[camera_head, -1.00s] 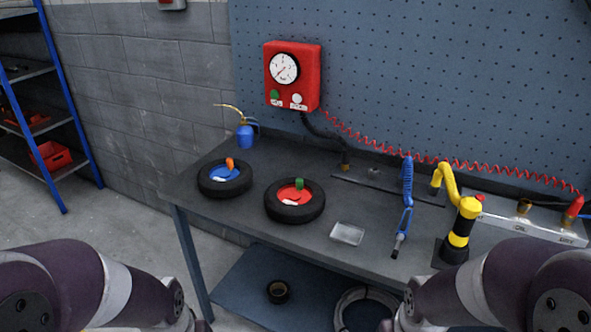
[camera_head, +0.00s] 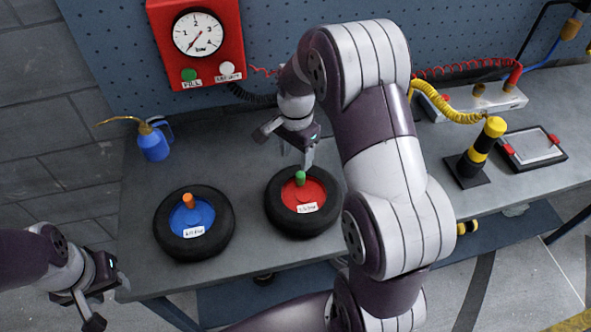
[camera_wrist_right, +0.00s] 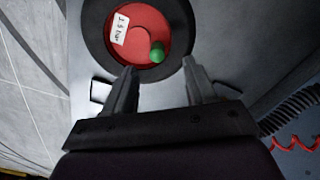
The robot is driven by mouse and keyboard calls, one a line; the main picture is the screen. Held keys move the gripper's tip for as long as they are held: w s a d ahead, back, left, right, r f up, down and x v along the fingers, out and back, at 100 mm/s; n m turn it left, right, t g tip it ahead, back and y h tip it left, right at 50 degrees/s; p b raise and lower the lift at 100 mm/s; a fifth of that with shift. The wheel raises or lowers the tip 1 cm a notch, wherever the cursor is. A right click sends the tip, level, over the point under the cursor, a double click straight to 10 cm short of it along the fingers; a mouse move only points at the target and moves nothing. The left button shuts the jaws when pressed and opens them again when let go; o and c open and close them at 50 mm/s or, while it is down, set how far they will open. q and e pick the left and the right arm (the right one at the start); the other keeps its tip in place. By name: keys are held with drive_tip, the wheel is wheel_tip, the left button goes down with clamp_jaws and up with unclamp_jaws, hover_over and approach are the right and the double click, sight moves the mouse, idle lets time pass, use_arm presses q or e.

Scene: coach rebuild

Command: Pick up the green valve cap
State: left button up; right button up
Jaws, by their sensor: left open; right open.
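The green valve cap (camera_head: 300,176) stands on the red-hubbed wheel (camera_head: 276,213), which lies flat on the bench. In the right wrist view the green cap (camera_wrist_right: 157,52) sits near the edge of the red hub, just beyond the gap between the fingertips. My right gripper (camera_head: 289,148) is open and empty, above and behind the cap, pointing down; it also shows in the right wrist view (camera_wrist_right: 159,68). It does not appear to touch the cap. My left gripper (camera_head: 106,298) is open and empty, off the bench's left front corner.
A blue-hubbed wheel (camera_head: 165,233) with an orange cap (camera_head: 188,200) lies to the left. A blue oil can (camera_head: 153,145) stands behind it. A red gauge box (camera_head: 197,45) hangs on the pegboard. A yellow-black post (camera_head: 479,148) and a framed tablet (camera_head: 533,147) are at the right.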

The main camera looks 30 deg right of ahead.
sight(301, 174)
drive_tip(key=f, duration=0.1)
drive_tip(key=d+f+p, duration=0.1)
drive_tip(key=f, duration=0.3)
drive_tip(key=shift+s+d+p, duration=0.15)
drive_tip(key=shift+s+p, duration=0.15)
drive_tip(key=shift+s, duration=0.05)
drive_tip(key=f, duration=0.3)
drive_tip(key=shift+w+f, duration=0.1)
drive_tip(key=shift+w, duration=0.2)
drive_tip(key=shift+s, duration=0.15)
drive_tip(key=shift+c, duration=0.6)
drive_tip(key=c, duration=0.5)
drive_tip(key=shift+c, duration=1.4)
